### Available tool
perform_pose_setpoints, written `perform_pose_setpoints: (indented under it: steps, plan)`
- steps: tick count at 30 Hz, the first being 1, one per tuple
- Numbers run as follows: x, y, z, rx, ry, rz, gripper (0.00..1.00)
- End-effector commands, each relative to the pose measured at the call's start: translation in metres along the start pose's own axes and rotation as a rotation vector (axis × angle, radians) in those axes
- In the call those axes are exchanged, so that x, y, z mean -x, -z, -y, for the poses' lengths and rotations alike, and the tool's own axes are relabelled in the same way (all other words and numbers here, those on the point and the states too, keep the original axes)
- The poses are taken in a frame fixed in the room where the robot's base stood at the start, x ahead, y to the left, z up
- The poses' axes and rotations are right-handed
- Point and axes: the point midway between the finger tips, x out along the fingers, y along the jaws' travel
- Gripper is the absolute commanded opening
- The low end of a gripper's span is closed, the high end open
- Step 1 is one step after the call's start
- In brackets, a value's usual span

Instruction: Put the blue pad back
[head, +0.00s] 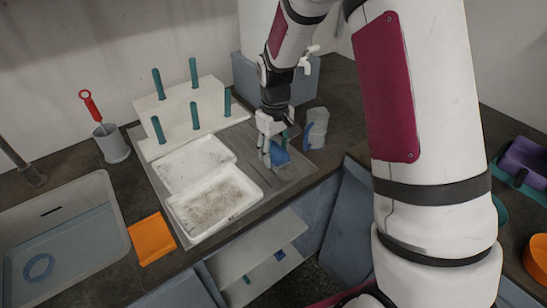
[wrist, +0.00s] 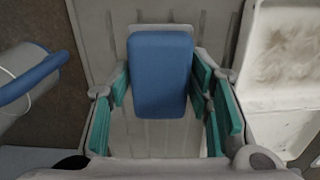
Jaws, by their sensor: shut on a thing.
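The blue pad (head: 280,156) is a rounded block between the fingers of my gripper (head: 272,145), over the grey ribbed mat (head: 284,178), to the right of the white trays. In the wrist view the blue pad (wrist: 162,72) lies lengthwise between the teal-lined fingers of my gripper (wrist: 161,84), which is shut on it. The ribbed mat (wrist: 106,30) shows beneath. I cannot tell whether the pad touches the mat. In the head view the fingers partly hide the pad.
Two white trays (head: 239,209) lie left, one holding brownish residue. A white rack (head: 146,108) with teal pegs stands behind. An orange pad (head: 151,240) lies near the front edge, beside a translucent basin (head: 110,215).

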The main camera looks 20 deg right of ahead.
Motion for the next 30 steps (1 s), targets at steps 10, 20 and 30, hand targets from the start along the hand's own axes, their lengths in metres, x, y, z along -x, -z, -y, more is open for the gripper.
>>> perform_pose_setpoints:
  steps: [10,20,30]
  plan:
    - [-0.019,0.011,-0.004,0.0,0.001,0.003,0.2]
    - [-0.036,0.011,-0.004,0.0,0.0,-0.001,0.2]
    - [-0.039,0.011,-0.004,0.0,0.0,0.0,0.66]
